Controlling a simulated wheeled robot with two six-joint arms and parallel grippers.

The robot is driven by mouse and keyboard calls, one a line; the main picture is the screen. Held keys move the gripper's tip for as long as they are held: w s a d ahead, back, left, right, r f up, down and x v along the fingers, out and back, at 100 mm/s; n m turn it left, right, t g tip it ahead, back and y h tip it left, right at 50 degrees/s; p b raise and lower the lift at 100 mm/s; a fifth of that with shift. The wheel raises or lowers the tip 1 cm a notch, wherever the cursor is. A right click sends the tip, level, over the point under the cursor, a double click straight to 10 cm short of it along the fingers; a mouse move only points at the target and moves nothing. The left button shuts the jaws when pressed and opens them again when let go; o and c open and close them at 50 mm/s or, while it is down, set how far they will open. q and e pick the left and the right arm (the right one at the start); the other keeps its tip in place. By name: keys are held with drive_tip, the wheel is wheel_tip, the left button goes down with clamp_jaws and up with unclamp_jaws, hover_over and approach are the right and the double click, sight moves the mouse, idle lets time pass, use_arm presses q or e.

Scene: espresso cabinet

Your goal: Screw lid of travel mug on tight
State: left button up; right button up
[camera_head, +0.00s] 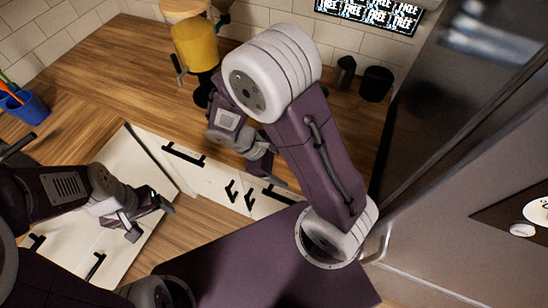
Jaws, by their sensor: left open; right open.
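I cannot pick out the travel mug or its lid for certain. A dark, narrow container (345,72) and a wider black cylinder (376,84) stand upright at the back right of the counter, and I cannot tell whether either is the mug. My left gripper (150,221) is open with nothing visible between its fingers, in front of the white cabinet fronts at the lower left. My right gripper (262,166) is open over the counter's front edge, left of its own arm. That arm hides part of the counter behind it. Both grippers are well apart from the two dark containers.
A yellow machine (195,45) with a dark base stands at the back of the wooden counter (120,75). A blue cup (27,107) with utensils stands at the left. Black handles (183,154) stick out from the cabinets. A steel appliance (445,120) bounds the right. The counter's left-middle is clear.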

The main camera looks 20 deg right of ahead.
drive_tip(key=r+m+t+y, duration=0.1)
drive_tip(key=m+y, duration=0.1)
drive_tip(key=m, duration=0.1)
drive_tip(key=r+m+t+y, duration=0.1)
drive_tip(key=m+y, duration=0.1)
drive_tip(key=m, duration=0.2)
drive_tip(key=a+r+m+t+y, duration=0.1)
drive_tip(key=m+y, duration=0.1)
drive_tip(key=m, duration=0.2)
idle(0.7)
